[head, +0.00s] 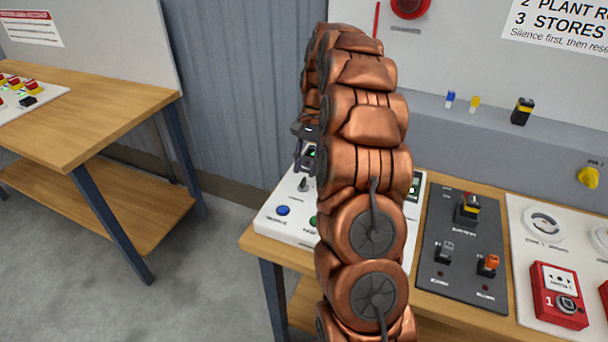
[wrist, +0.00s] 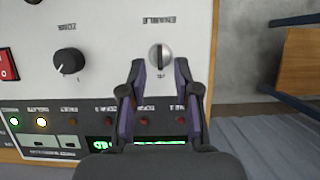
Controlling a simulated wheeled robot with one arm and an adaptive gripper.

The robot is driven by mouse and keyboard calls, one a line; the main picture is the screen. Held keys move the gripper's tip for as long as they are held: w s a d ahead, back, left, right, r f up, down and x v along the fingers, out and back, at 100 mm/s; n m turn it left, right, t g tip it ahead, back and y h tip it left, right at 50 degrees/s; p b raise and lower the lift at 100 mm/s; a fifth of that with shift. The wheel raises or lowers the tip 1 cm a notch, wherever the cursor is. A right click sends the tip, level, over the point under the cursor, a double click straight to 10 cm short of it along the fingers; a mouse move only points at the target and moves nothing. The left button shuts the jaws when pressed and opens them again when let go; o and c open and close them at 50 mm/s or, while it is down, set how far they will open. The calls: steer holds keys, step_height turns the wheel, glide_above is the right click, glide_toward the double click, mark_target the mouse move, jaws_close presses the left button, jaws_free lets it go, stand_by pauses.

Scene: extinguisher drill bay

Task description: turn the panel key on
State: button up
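In the wrist view, the panel key (wrist: 159,56) is a silver round switch with an upright grip, under the label ENABLE, on a white panel (wrist: 110,25). My gripper (wrist: 160,66) is open, with one dark finger on each side of the key's lower part in the picture. I cannot tell how far its tips are from the panel, and neither finger visibly touches the key. In the head view, my gripper (head: 304,142) is small and partly behind my copper arm, above the white panel (head: 270,222). The key cannot be made out there.
A black ZONE knob (wrist: 70,62) sits left of the key, with a red switch (wrist: 8,65) further left. Indicator lights and a green display line the panel's lower part. A dark panel (head: 462,250) with small switches lies right of my arm. Another wooden table (head: 100,120) stands left.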

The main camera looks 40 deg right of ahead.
mark_target(304, 179)
steer(key=shift+p+x, duration=0.4)
steer(key=shift+x, duration=1.2)
jaws_close()
